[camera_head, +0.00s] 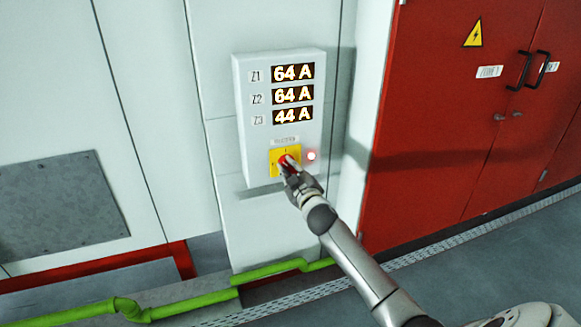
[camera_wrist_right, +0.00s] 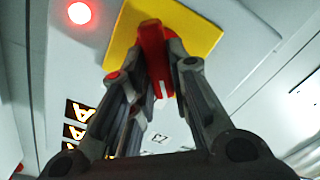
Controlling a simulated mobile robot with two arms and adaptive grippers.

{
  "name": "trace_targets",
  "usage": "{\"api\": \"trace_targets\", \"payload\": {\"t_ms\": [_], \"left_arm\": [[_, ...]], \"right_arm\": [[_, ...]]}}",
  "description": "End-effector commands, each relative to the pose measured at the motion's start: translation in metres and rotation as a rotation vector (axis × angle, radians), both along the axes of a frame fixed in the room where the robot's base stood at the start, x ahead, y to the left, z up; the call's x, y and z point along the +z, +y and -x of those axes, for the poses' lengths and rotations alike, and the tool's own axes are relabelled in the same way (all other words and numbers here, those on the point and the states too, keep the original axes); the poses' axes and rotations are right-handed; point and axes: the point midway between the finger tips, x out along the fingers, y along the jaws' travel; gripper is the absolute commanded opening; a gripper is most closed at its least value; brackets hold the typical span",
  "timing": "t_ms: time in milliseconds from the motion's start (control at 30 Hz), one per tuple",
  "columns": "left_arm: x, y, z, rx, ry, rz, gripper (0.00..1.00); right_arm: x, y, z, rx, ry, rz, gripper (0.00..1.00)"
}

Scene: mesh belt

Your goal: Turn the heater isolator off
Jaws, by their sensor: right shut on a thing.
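The heater isolator is a red rotary handle (camera_wrist_right: 155,58) on a yellow plate (camera_head: 279,152), low on a white wall panel (camera_head: 244,110). The yellow plate also shows in the right wrist view (camera_wrist_right: 201,29). My right gripper (camera_head: 289,166) is at the handle, and in the wrist view its two fingers (camera_wrist_right: 157,70) are shut on the red handle, one on each side. In the head view the gripper hides part of the handle. A red lamp (camera_head: 311,155) beside the plate is lit; it also shows in the wrist view (camera_wrist_right: 79,13). My left gripper is not in view.
The panel displays (camera_head: 292,94) read 64 A, 64 A and 44 A. A red cabinet (camera_head: 440,120) with black door handles and a warning sign stands to the right. A green pipe (camera_head: 180,308) runs low along the wall. The grey floor at right is clear.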

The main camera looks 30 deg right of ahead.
Motion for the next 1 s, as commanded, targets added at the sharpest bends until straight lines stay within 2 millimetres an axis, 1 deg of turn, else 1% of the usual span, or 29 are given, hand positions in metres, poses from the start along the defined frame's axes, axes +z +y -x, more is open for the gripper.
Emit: {"api": "trace_targets", "payload": {"t_ms": [600, 800, 1000], "left_arm": [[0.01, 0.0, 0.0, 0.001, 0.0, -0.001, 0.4], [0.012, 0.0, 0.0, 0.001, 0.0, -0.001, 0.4], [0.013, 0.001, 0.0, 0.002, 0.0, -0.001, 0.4]], "right_arm": [[-0.003, 0.003, -0.001, 0.001, 0.136, 0.562, 0.0], [-0.005, 0.003, -0.001, 0.002, 0.171, 0.704, 0.0], [-0.006, 0.003, -0.001, 0.002, 0.194, 0.805, 0.0]]}}
